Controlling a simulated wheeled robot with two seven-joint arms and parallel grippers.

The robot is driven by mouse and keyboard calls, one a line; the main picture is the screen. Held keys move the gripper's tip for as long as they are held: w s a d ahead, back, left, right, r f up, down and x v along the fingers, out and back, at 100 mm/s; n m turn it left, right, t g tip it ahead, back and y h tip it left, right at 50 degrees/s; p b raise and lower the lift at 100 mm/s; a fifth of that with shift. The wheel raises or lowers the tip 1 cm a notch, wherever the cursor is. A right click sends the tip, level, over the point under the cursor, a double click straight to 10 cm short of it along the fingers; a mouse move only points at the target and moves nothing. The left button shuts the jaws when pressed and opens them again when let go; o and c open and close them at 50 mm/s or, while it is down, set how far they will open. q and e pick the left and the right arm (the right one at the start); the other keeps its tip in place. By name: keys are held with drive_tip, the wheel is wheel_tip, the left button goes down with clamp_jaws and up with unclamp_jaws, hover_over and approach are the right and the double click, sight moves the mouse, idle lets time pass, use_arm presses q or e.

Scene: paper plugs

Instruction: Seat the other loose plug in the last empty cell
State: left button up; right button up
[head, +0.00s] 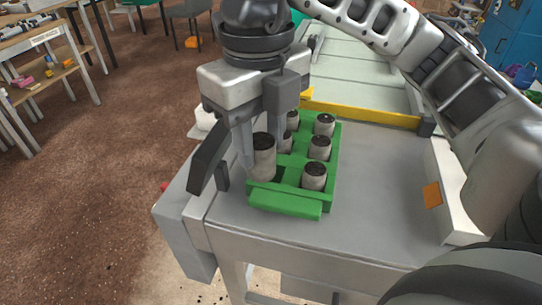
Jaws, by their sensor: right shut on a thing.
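A green tray (284,202) with cells lies on the grey bench top, near its left edge. Several grey plugs with dark tops stand in it: three in the right column, such as the front one (314,178), and others farther back in the left column, partly hidden by my gripper. My right gripper (258,160) comes down from above and is shut on a plug (263,163). This plug is upright, at the front left cell, and its top stands higher than the others. A dark gap of the cell shows at its right. I cannot tell how deep its bottom is. My left gripper is not in view.
A yellow bar (365,114) crosses the grey bench top (375,175) behind the tray. A white raised edge (451,195) with an orange patch stands at the right. The bench top right of the tray is clear. A dark slanted piece (208,157) is left of the gripper.

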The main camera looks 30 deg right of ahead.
drive_tip(key=w+d+f, duration=0.1)
drive_tip(key=f, duration=0.2)
drive_tip(key=w+d+f, duration=0.2)
drive_tip(key=f, duration=0.1)
drive_tip(key=w+d+f+p, duration=0.1)
drive_tip(key=w+d+f, duration=0.1)
drive_tip(key=f, duration=0.1)
drive_tip(key=shift+w+d+f, duration=0.1)
drive_tip(key=shift+d+f, duration=0.1)
drive_tip(key=shift+d, duration=0.05)
drive_tip(key=shift+f, duration=0.4)
drive_tip(key=shift+f, duration=0.15)
drive_tip(key=o, duration=1)
wheel_tip(320, 180, up, 12)
drive_tip(key=shift+a+r, duration=0.1)
drive_tip(key=shift+r, duration=0.1)
